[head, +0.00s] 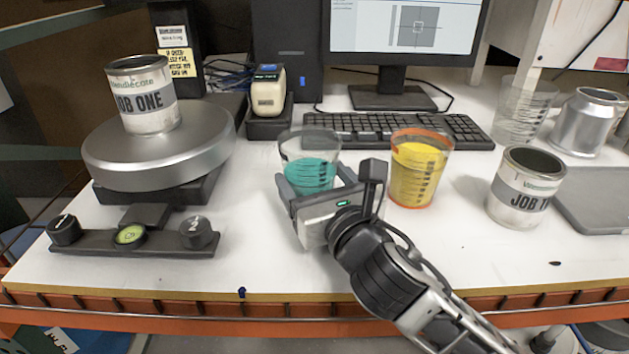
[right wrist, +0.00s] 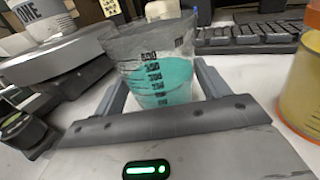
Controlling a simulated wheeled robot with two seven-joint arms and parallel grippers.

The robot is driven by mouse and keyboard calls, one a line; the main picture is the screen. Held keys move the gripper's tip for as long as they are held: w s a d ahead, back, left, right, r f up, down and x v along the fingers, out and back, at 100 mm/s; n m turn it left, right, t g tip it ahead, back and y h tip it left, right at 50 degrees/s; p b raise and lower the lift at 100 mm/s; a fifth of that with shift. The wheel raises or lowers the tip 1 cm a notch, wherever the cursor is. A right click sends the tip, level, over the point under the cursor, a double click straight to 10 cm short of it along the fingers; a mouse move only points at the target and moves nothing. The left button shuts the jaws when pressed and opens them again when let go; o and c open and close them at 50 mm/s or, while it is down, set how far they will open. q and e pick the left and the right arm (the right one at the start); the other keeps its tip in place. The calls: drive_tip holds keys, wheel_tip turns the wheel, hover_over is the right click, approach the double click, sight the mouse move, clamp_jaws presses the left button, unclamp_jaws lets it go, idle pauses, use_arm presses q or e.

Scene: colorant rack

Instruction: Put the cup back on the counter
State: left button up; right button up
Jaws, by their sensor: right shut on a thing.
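A clear measuring cup with teal liquid (head: 310,165) is upright between the fingers of my right gripper (head: 312,187), which is shut on it. The cup also shows in the right wrist view (right wrist: 160,80), with a finger on each side. It is over the white counter (head: 260,250); I cannot tell whether its base touches the surface, as the gripper hides it. A second cup with yellow liquid (head: 416,170) stands on the counter to the right, apart from the gripper. My left gripper is not in view.
A can labelled JOB ONE (head: 143,97) sits on a round metal platform (head: 158,150) at left. Another JOB can (head: 524,188), an empty clear cup (head: 523,112) and a silver can (head: 588,122) stand at right. A keyboard (head: 398,130) lies behind. The front left-centre counter is clear.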

drive_tip(key=shift+r, duration=0.1)
drive_tip(key=o, duration=1.2)
drive_tip(key=shift+f, duration=0.2)
drive_tip(key=shift+s+r, duration=0.15)
drive_tip(key=shift+r, duration=0.05)
drive_tip(key=v, duration=1.1)
drive_tip(key=shift+s+d, duration=0.15)
drive_tip(key=shift+s, duration=0.25)
